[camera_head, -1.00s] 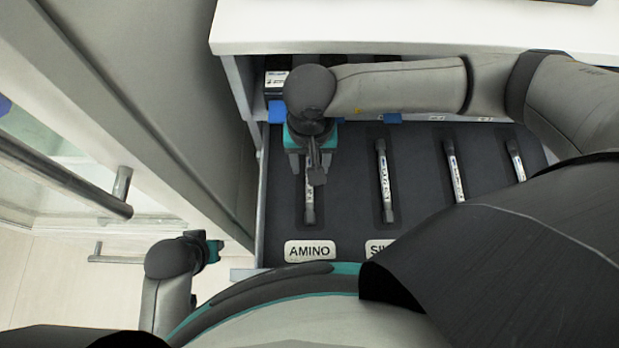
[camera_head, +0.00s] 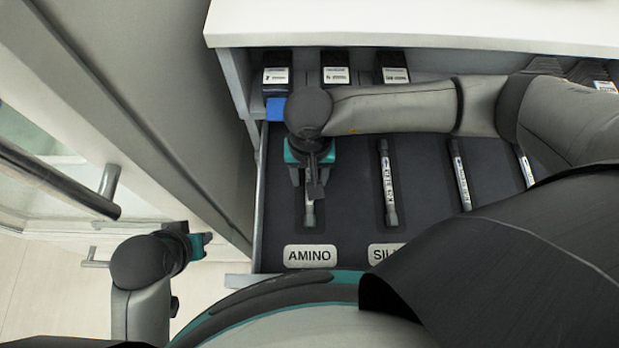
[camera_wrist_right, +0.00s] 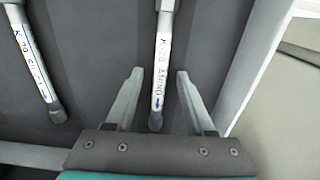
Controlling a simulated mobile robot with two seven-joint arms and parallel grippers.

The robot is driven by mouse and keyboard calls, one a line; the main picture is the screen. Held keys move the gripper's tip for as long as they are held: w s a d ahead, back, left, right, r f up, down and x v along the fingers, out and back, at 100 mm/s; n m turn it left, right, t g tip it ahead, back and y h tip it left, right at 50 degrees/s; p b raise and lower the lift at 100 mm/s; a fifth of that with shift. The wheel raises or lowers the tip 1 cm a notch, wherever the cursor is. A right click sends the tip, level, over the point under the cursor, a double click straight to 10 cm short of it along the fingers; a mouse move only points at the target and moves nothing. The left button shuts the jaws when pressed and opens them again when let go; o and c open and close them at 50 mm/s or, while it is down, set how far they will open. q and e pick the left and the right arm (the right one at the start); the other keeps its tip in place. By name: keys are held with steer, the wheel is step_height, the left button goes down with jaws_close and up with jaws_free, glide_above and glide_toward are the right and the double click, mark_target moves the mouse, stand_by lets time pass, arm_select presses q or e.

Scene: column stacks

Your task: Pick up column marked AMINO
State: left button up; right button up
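The AMINO column (camera_head: 310,215) lies in its slot in the dark drawer, above the AMINO label (camera_head: 311,256). In the head view my right gripper covers most of it, and only its lower end shows. In the right wrist view the AMINO column (camera_wrist_right: 160,65) has a white label with handwriting and grey ends. My right gripper (camera_wrist_right: 155,75) is open, with one finger on each side of the column and a gap on both sides. My left gripper (camera_head: 199,245) is at the lower left, away from the drawer; its fingers are not clear.
A second column (camera_head: 387,185) lies in the slot to the right, with more columns beyond. It also shows in the right wrist view (camera_wrist_right: 35,65). Several dark boxes (camera_head: 336,72) stand behind the drawer under a white top (camera_head: 420,22). The drawer's side wall is close to my right gripper.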

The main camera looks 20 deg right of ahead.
jaws_close()
stand_by(1.3)
